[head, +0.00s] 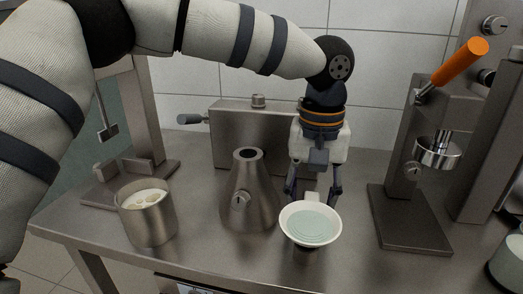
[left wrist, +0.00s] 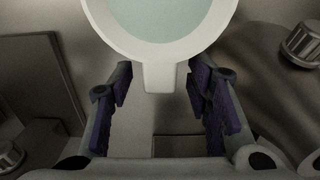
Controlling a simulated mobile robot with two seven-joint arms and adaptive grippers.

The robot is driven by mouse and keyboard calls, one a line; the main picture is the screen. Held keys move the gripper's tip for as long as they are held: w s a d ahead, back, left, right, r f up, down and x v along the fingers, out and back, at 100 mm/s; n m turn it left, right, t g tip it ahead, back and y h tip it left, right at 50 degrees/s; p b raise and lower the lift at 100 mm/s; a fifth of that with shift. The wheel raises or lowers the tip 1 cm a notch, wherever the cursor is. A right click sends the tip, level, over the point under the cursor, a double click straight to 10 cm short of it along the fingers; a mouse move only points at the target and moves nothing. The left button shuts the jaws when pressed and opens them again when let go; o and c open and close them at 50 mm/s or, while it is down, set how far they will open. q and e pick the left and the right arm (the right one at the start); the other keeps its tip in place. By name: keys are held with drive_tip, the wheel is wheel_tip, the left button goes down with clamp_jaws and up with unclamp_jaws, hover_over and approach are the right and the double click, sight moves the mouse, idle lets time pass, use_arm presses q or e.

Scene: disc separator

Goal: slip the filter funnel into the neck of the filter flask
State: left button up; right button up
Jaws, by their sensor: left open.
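The filter funnel (head: 310,223) is a shallow white dish with a pale green inside and a short white tab at its back. It stands on a dark stem or base, mostly hidden under the dish. The filter flask (head: 246,205) is a grey metal cone with an open dark neck and a side knob, upright just left of the funnel. My left gripper (head: 313,192) points down behind the funnel, open. In the left wrist view, its fingers (left wrist: 160,88) stand either side of the funnel's tab (left wrist: 160,76), with gaps on both sides. My right gripper is out of view.
A metal cup (head: 148,222) with pale contents stands at the left. A steel box (head: 235,135) with a side handle stands behind the flask. A press with an orange lever (head: 460,61) stands at the right. The metal tabletop (head: 350,248) is bare right of the funnel.

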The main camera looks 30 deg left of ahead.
use_arm(q)
clamp_jaws()
drive_tip(key=shift+r+p, duration=0.3)
drive_tip(key=shift+r, duration=1.25)
drive_tip(key=shift+r+p, duration=0.3)
drive_tip(key=shift+r, duration=2.25)
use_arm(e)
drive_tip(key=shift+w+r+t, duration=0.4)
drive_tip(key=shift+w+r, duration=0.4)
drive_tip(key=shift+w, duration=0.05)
